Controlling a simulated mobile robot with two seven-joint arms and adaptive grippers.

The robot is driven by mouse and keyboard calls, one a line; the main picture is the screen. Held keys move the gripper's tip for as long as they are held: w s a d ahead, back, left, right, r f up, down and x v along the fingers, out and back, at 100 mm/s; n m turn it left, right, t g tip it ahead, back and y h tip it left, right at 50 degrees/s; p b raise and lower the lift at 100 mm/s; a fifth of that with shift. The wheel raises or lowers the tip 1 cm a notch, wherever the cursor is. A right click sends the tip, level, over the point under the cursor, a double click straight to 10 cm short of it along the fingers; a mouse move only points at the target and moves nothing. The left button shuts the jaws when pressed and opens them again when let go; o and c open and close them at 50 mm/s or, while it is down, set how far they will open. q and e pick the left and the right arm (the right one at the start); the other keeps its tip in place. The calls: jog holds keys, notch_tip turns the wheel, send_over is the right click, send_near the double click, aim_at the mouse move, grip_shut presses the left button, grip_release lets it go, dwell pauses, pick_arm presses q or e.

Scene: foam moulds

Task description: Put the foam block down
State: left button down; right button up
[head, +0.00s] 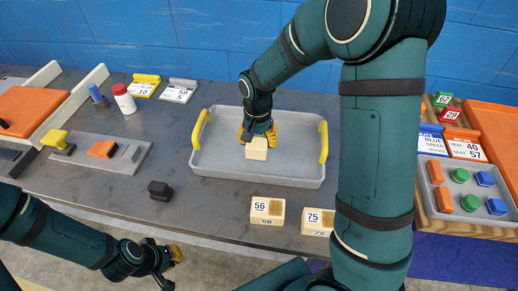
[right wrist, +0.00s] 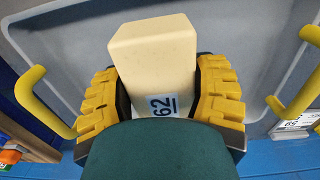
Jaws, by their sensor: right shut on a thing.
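The cream foam block (head: 257,148) is in my right gripper (head: 258,135), over the grey tray with yellow handles (head: 215,168). In the right wrist view the foam block (right wrist: 155,62) shows a label reading 62, and the yellow fingers of my right gripper (right wrist: 160,95) are shut on its two sides. The tray floor (right wrist: 235,30) is behind it. I cannot tell whether the block touches the tray floor. My left gripper (head: 168,262) is low at the front left, off the table edge, and its finger opening is unclear.
Two cream blocks labelled 56 (head: 267,209) and 75 (head: 317,221) stand at the table's front edge. A white bottle with red cap (head: 124,99) stands back left. The tray floor around the held block is clear.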

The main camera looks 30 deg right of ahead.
aim_at(258, 137)
notch_tip(258, 137, down, 8)
jog(key=shift+r+b, duration=0.2)
jog(key=shift+b, duration=0.6)
jog(key=shift+r, duration=0.1)
jog(key=o, duration=0.5)
jog(key=shift+f, duration=0.2)
jog(key=o, duration=0.5)
jog(key=shift+r, duration=0.1)
jog(key=shift+r, duration=0.25)
notch_tip(258, 137, up, 12)
jog(key=p, duration=0.2)
jog(key=shift+f+p, duration=0.1)
jog(key=shift+p, duration=0.3)
